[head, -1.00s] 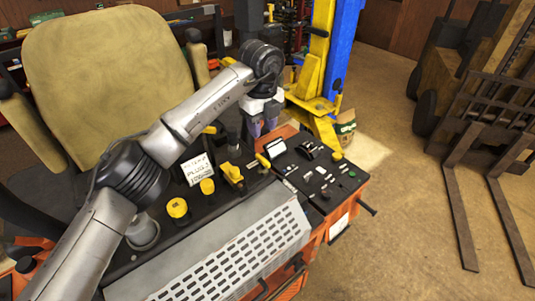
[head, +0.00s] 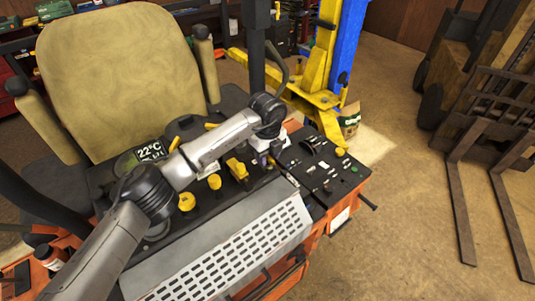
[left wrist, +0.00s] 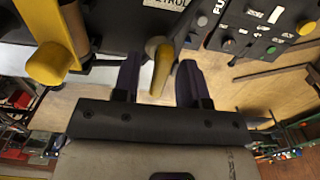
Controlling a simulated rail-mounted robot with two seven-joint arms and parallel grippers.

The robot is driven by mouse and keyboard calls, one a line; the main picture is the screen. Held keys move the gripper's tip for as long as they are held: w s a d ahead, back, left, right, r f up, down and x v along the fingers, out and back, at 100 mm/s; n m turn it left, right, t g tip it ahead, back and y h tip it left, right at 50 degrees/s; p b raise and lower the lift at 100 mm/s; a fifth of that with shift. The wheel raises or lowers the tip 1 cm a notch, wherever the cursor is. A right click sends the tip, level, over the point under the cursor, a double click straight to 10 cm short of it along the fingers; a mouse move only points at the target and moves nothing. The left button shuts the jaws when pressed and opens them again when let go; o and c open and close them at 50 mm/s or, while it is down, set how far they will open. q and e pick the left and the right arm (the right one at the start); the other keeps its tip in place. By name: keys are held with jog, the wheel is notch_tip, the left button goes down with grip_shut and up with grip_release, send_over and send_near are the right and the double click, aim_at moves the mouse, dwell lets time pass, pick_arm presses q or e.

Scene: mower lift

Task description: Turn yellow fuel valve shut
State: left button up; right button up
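The yellow fuel valve lever (left wrist: 162,70) shows in the left wrist view beside a label of which "TROL" is legible. It stands between the two dark purple fingers of my left gripper (left wrist: 160,82), with a gap visible on each side. In the head view, my left gripper (head: 266,162) is low over the black control panel (head: 212,210), at its right part. The gripper and wrist mostly hide the lever there. My right gripper is not in view.
A yellow T-shaped knob (head: 237,168) stands close left of the gripper; it also shows in the left wrist view (left wrist: 50,62). Two yellow knobs (head: 186,202) sit further left. A switch panel (head: 325,168) lies to the right. The seat (head: 125,70) stands behind.

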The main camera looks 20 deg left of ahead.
pick_arm(q)
grip_shut()
dwell(0.3)
